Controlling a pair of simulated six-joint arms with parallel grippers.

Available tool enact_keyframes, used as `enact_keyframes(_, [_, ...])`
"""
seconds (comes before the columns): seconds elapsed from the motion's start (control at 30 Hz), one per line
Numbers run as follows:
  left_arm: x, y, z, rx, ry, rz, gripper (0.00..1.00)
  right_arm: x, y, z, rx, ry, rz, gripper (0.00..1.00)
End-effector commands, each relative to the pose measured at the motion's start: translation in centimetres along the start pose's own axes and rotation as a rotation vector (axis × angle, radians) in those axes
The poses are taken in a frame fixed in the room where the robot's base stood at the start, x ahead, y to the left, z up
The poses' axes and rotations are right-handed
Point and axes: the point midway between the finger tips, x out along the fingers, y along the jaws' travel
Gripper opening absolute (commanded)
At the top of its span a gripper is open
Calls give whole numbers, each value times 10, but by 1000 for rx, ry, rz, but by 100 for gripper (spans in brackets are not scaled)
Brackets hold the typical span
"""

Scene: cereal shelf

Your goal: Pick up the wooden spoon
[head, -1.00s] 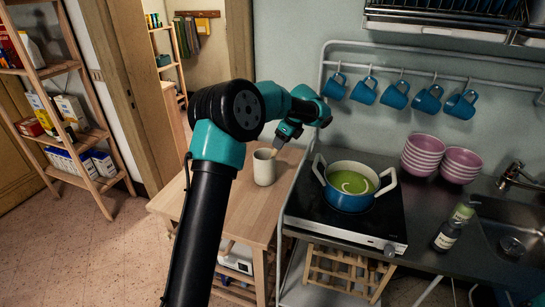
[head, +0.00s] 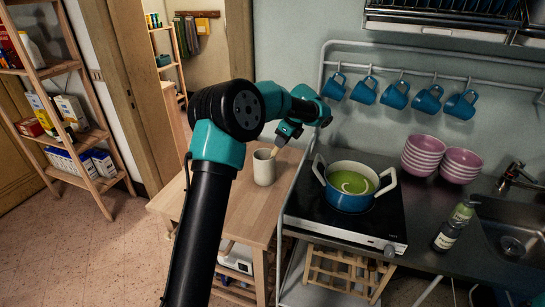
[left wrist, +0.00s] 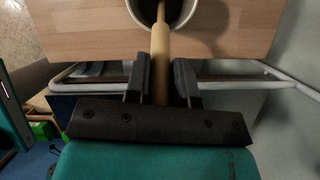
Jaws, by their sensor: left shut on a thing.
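The wooden spoon (left wrist: 160,62) stands in a cream cup (head: 264,168) on the wooden table; its lower end is hidden inside the cup. In the head view only a short piece of its handle (head: 274,152) shows above the rim. My left gripper (head: 280,141) is above the cup, shut on the spoon's handle. In the left wrist view the handle runs between the two dark fingers of the left gripper (left wrist: 160,80), from the cup (left wrist: 162,12) toward the palm. My right gripper is not in view.
A blue pot (head: 349,186) of green soup stands on the black hob (head: 300,207) right of the table (head: 245,208). Blue mugs (head: 395,95) hang from a rail behind. Pink bowls (head: 421,155) and a dark bottle (head: 447,236) are farther right.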

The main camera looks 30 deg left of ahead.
Motion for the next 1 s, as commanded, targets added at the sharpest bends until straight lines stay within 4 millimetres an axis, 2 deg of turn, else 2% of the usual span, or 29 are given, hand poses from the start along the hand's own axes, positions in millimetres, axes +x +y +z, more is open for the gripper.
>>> enact_keyframes(0.23, [-1,0,1,0,0,-1,0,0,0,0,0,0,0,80])
enact_keyframes(0.37, [-9,0,4,-2,0,-2,0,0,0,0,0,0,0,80])
enact_keyframes(0.8, [-75,5,31,-2,-1,-3,0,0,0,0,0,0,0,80])
enact_keyframes(1.0, [-91,6,38,-1,0,-1,0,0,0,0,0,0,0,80])
